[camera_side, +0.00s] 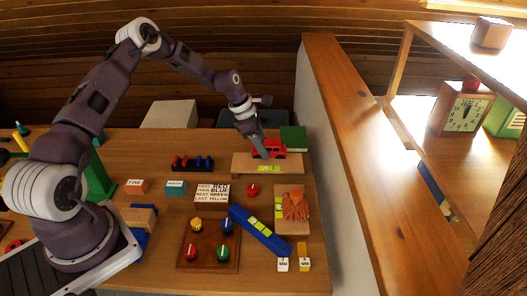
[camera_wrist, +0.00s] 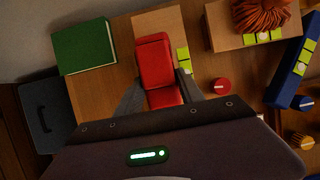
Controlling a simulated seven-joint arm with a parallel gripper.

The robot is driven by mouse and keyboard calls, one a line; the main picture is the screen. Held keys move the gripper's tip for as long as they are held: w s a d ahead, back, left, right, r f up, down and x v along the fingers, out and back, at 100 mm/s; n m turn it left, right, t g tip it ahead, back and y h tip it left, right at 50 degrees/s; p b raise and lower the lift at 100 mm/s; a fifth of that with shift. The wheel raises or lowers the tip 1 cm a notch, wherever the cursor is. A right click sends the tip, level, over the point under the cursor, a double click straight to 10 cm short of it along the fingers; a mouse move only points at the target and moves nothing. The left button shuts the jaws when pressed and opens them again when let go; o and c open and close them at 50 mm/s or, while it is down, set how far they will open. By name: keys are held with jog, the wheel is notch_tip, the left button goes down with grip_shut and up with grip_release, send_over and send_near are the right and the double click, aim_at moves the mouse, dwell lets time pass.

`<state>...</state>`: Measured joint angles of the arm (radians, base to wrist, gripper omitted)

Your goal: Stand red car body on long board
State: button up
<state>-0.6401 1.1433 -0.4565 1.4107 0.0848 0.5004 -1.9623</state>
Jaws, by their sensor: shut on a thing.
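The red car body (camera_side: 270,149) is at the back right of the table, over the long light-wood board (camera_side: 242,165). My gripper (camera_side: 259,151) reaches down to the car from above and is shut on it. In the wrist view the red car body (camera_wrist: 154,62) sits between the two fingers of my gripper (camera_wrist: 158,93), one on each side. The board (camera_wrist: 155,19) shows beyond it, with yellow-green squares beside the car. I cannot tell whether the car touches the board. The car's underside is hidden.
A green book (camera_side: 294,137) lies behind the board. A red knob (camera_side: 252,190) is in front. A second board (camera_side: 291,224) holds an orange tufted thing (camera_side: 295,205), beside a blue bar (camera_side: 259,232). A wall (camera_side: 340,150) borders the right side.

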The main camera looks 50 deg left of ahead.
notch_tip(320, 180, down, 2)
jog(key=o, duration=1.4)
jog(key=v, duration=1.2)
jog(key=s+d+r+m+y, duration=0.2)
jog(key=s+d+r+m, duration=0.45)
jog(key=r, duration=0.25)
jog(key=s+d+r+m+y, duration=0.1)
jog(key=s+d+r+m, duration=0.4)
jog(key=s+r+m, duration=0.25)
jog(key=s+d+r+m, duration=0.1)
jog(key=s+m, duration=0.3)
jog(key=s, duration=0.2)
jog(key=s+d+r+m+t, duration=0.1)
jog(key=s+m, duration=0.3)
jog(key=s, duration=0.3)
jog(key=s+d+r+m+t, duration=0.1)
jog(key=s+d+m, duration=0.1)
jog(key=s+m, duration=0.3)
jog(key=shift+s+d+r, duration=0.15)
jog(key=shift+s, duration=0.95)
